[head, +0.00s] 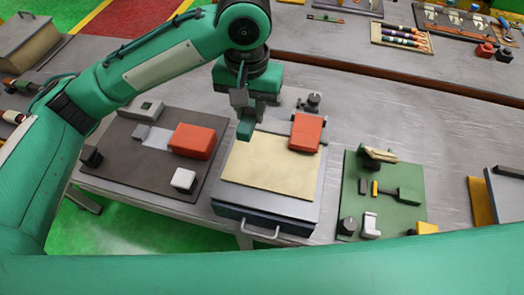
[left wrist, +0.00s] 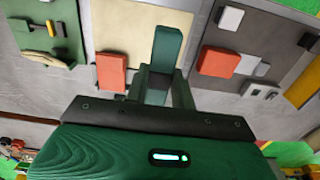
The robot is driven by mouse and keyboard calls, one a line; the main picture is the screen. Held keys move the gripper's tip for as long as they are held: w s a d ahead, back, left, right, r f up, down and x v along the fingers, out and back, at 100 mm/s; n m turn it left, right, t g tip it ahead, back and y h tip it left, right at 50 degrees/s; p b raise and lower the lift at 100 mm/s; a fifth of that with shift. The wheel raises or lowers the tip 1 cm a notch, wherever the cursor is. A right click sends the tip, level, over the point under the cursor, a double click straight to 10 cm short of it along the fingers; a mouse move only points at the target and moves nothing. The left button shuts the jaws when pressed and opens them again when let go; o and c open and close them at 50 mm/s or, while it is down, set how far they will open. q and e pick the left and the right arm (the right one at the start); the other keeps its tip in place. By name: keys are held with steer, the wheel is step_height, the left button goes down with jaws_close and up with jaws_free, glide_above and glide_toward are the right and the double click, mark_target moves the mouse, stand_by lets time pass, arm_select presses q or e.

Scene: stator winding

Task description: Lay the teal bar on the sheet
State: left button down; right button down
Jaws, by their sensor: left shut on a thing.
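My left gripper (head: 248,108) is shut on the teal bar (head: 245,129) and points downward. The bar hangs from the jaws above the far edge of the cream sheet (head: 262,172); I cannot tell whether it touches. In the left wrist view the teal bar (left wrist: 167,47) sticks out between the fingers (left wrist: 157,85), over the edge of the sheet (left wrist: 120,30). The sheet lies flat on a grey plate (head: 310,205) with a dark drawer-like base. An orange block (head: 306,132) sits at the sheet's far right corner. My right gripper is not in view.
Left of the sheet, a dark mat (head: 120,165) holds another orange block (head: 193,140) and a white block (head: 183,180). On the right, a green mat (head: 400,215) holds several small parts. The near part of the sheet is clear.

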arm_select(q)
steer(key=p, duration=0.2)
glide_above(252, 167)
step_height(252, 167, down, 13)
steer(key=shift+f, duration=1)
step_height(252, 167, down, 3)
steer(key=shift+f, duration=0.15)
steer(key=shift+f, duration=0.1)
steer(key=c, duration=1.2)
jaws_free()
steer(key=shift+o, duration=0.2)
